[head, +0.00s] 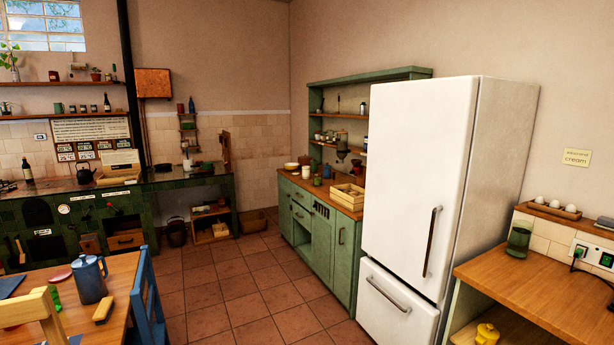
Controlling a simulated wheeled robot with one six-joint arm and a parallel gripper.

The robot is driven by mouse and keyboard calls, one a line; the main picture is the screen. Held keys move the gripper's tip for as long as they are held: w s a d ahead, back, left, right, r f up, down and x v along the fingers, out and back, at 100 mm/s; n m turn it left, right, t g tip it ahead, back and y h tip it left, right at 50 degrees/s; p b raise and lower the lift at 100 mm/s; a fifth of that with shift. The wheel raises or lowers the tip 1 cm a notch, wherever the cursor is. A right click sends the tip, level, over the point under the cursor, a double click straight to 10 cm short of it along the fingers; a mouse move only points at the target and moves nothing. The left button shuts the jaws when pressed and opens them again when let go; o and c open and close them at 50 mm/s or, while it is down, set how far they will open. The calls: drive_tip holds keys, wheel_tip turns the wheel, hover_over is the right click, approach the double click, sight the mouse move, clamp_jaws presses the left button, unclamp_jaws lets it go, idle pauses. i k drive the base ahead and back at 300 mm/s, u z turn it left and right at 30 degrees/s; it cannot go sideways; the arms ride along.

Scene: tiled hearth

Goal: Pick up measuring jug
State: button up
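A clear greenish glass vessel (519,237) stands upright on the wooden counter at the right, near the wall. It may be the measuring jug, but I cannot make out a handle or markings. A blue lidded pot (90,280) with a handle stands on the table at the lower left. My gripper is not in view.
The wooden counter (545,285) is mostly bare in front of the glass vessel. A socket box (592,252) with a plugged cable is beside it. A white fridge (418,180) stands left of the counter. Chairs (147,300) flank the table. The tiled floor (240,290) between is clear.

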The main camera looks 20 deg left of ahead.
sight(317, 177)
drive_tip(key=u, duration=0.15)
drive_tip(key=i, duration=0.35)
drive_tip(key=u, duration=0.95)
drive_tip(key=i, duration=2)
drive_tip(key=u, duration=0.75)
drive_tip(key=i, duration=2.25)
drive_tip(key=z, duration=0.25)
drive_tip(key=i, duration=1.85)
drive_tip(key=z, duration=1.8)
drive_tip(key=i, duration=1.4)
drive_tip(key=z, duration=0.95)
